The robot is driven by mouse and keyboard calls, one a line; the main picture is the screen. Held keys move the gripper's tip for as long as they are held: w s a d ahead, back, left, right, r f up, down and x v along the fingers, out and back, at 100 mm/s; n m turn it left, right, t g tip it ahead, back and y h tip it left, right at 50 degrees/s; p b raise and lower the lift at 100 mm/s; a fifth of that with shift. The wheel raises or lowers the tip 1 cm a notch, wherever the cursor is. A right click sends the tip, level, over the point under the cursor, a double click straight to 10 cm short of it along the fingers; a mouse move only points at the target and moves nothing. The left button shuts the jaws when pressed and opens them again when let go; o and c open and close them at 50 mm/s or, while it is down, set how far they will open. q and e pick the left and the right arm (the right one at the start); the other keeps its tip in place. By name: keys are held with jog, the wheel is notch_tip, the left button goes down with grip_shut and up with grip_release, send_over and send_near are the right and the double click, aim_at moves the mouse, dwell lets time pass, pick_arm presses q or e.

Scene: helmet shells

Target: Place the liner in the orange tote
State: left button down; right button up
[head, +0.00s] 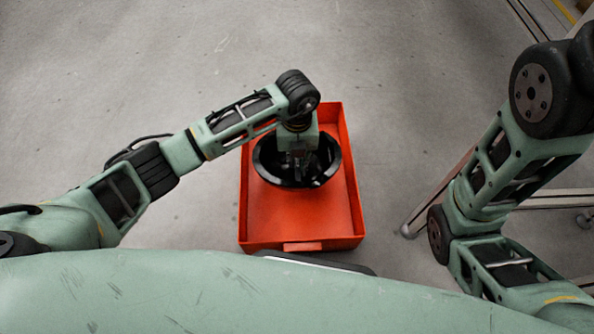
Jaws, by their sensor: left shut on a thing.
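The orange tote (300,222) is an open, shallow box in the middle of the head view, in front of my body. The liner (265,166) is a black, round, bowl-like piece seen over the far half of the tote. My left gripper (298,160) points down into the liner and is shut on it. The gripper and wrist hide part of the liner's middle and far rim. I cannot tell whether the liner touches the tote's floor. My right arm comes in from the right, and its gripper is out of view.
The near half of the tote is empty. Grey floor (130,70) lies open around the tote to the left and behind. A metal frame with legs and a caster (583,219) stands at the right, partly behind my right arm.

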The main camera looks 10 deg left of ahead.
aim_at(297, 167)
pick_arm(q)
notch_tip(297, 167, down, 4)
jog(key=b, duration=0.2)
jog(key=shift+b, duration=0.3)
jog(key=c, duration=2.2)
grip_release()
jog(key=shift+f, duration=0.1)
jog(key=o, duration=0.4)
jog(key=shift+o, duration=0.2)
